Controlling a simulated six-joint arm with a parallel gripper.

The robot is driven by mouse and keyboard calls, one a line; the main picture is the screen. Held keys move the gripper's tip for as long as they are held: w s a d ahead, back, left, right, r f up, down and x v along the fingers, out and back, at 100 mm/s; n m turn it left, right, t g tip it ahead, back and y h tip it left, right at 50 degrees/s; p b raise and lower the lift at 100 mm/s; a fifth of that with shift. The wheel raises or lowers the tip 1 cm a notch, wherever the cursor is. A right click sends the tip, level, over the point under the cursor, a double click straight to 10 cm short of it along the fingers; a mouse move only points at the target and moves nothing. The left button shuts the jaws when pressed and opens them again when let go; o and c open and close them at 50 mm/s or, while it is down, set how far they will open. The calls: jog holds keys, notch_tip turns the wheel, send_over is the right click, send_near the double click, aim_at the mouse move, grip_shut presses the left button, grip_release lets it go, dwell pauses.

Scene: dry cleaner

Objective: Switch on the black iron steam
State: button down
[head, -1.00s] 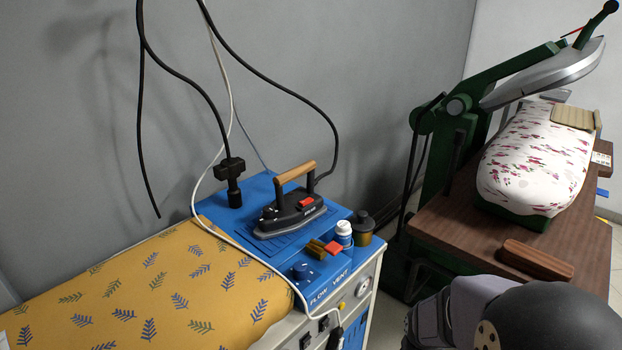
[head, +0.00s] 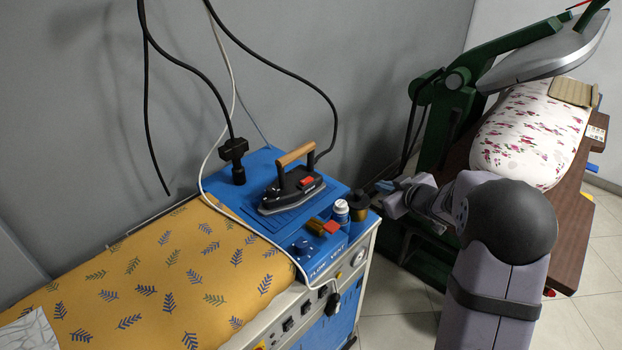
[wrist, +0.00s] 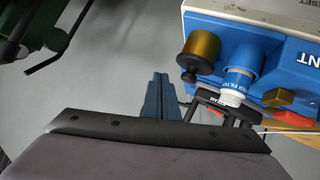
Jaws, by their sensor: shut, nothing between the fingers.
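The black iron (head: 290,192) with a wooden handle and a red button (head: 306,182) rests on the blue top of the ironing unit (head: 335,190). It shows partly in the wrist view (wrist: 222,108), behind the unit's fittings. A red-handled brass valve (head: 322,226) and a blue knob (head: 302,247) sit at the unit's front corner. Black rocker switches (head: 288,323) line the front panel; their settings are too small to read. My gripper (head: 384,187) is shut and empty, just right of the unit's corner. Its fingers (wrist: 160,82) show in the wrist view, apart from the fittings.
A white-capped bottle (head: 341,211) and a brass cup with a black top (head: 358,205) stand between my gripper and the iron. A green press (head: 450,110) with a floral pad stands at right.

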jog(key=s+a+r+y, duration=0.1)
jog(key=a+r+y, duration=0.1)
jog(key=a, duration=0.2)
jog(key=s+a+r+n+y, duration=0.1)
jog(key=a+r+y, duration=0.2)
jog(key=a, duration=0.1)
jog(key=s+a+r+g+y, duration=0.1)
jog(key=a+r+y, duration=0.1)
jog(key=a, duration=0.2)
jog(key=shift+s+r+y, duration=0.15)
jog(key=shift+s+y, duration=0.2)
jog(key=shift+y, duration=0.05)
jog(key=p, duration=0.2)
send_over(307, 180)
jog(key=s+d, duration=0.2)
jog(key=s, duration=0.1)
notch_tip(307, 180, down, 2)
jog(key=f, duration=0.2)
jog(key=a+f, duration=0.1)
jog(key=shift+w, duration=0.25)
jog(key=shift+s+f, duration=0.1)
jog(key=shift+f, duration=0.55)
